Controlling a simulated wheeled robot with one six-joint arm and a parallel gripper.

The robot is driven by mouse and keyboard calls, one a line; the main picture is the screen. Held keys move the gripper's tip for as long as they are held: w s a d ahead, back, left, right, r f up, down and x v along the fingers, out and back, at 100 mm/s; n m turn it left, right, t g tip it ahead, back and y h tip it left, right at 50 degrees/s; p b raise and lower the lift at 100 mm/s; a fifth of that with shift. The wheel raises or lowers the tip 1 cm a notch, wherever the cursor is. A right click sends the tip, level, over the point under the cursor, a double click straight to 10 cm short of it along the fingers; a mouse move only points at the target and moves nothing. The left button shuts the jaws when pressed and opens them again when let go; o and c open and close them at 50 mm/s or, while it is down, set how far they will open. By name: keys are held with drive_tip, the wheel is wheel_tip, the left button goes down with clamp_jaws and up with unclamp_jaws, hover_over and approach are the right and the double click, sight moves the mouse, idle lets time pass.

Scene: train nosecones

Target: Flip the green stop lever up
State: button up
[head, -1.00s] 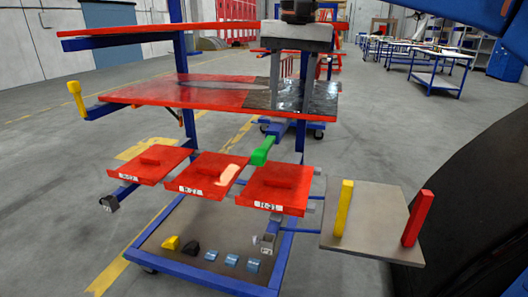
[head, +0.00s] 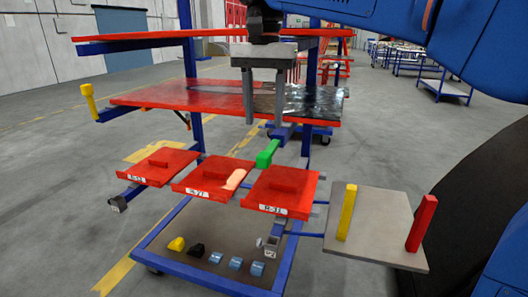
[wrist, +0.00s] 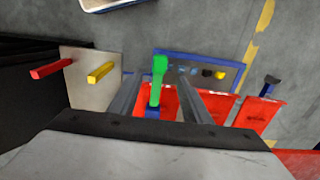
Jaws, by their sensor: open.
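The green stop lever (head: 267,154) juts out from the rack's blue frame toward the front, tilted a little downward in the head view, behind the right-hand red panel. My gripper (head: 264,122) is open and empty, its two grey fingers pointing down just above the lever in the head view. In the wrist view the green lever (wrist: 158,78) shows between the two fingers of my gripper (wrist: 155,80), with space on both sides. I cannot tell how far the fingertips are from it in depth.
Red shelf (head: 160,95) lies behind the fingers. A grey plate (head: 380,218) with a yellow lever (head: 347,210) and a red lever (head: 421,222) stands at the right. A yellow lever (head: 88,100) is at the left.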

sight(264, 154)
wheel_tip(264, 154, down, 10)
drive_tip(key=shift+r, duration=0.1)
idle(0.4)
